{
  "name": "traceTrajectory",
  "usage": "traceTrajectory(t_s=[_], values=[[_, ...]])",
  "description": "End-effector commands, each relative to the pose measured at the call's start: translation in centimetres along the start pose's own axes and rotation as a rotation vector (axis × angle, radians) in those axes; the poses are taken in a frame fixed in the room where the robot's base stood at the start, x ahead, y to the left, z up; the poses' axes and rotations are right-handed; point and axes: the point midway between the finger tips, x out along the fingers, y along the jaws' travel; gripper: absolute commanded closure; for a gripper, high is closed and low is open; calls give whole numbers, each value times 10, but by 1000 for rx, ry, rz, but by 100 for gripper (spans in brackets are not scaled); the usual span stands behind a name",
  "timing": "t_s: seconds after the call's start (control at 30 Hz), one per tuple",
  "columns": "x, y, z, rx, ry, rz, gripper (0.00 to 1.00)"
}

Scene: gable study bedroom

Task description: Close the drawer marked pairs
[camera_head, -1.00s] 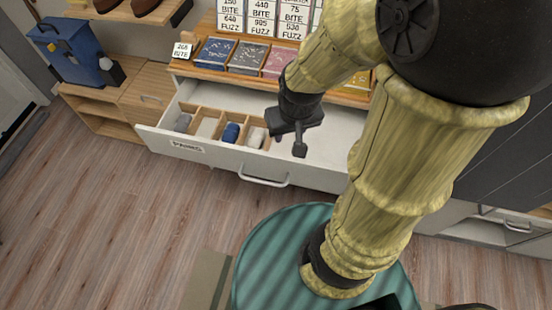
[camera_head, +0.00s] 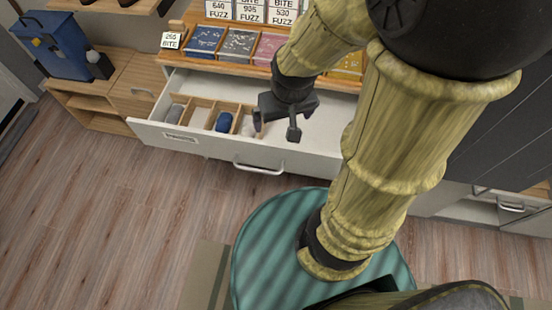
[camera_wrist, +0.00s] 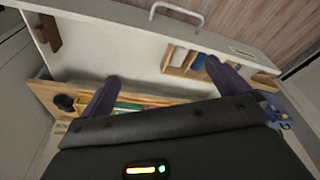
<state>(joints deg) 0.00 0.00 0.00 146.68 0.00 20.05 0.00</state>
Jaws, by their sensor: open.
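The drawer with a label plate on its front (camera_head: 200,141) is pulled out, with a metal bar handle (camera_head: 259,168) at the middle of its front. The label is too blurred to read now. Inside are wooden compartments at the left holding a dark blue rolled item (camera_head: 224,121) and grey and white ones. My gripper (camera_head: 276,132) is open and empty, over the drawer's interior, behind its front panel. In the wrist view my gripper's fingers (camera_wrist: 160,77) are spread apart, with the drawer's handle (camera_wrist: 178,13) at the top, beyond the front panel.
A wooden organiser (camera_head: 200,58) with coloured trays and number cards sits on the top above the drawer. A blue box (camera_head: 54,45) stands on a low wooden shelf unit (camera_head: 90,98) at the left. The wooden floor (camera_head: 110,205) before the drawer is clear at the left.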

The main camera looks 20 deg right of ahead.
Motion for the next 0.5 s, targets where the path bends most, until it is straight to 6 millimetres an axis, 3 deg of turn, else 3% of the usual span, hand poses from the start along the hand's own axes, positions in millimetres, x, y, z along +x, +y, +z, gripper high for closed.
traceTrajectory(t_s=[0.03,0.33,0.5], values=[[0,0,0,0,0,0,8],[3,-3,-2,-34,-10,2,67],[22,-22,-11,-246,-73,23,100]])
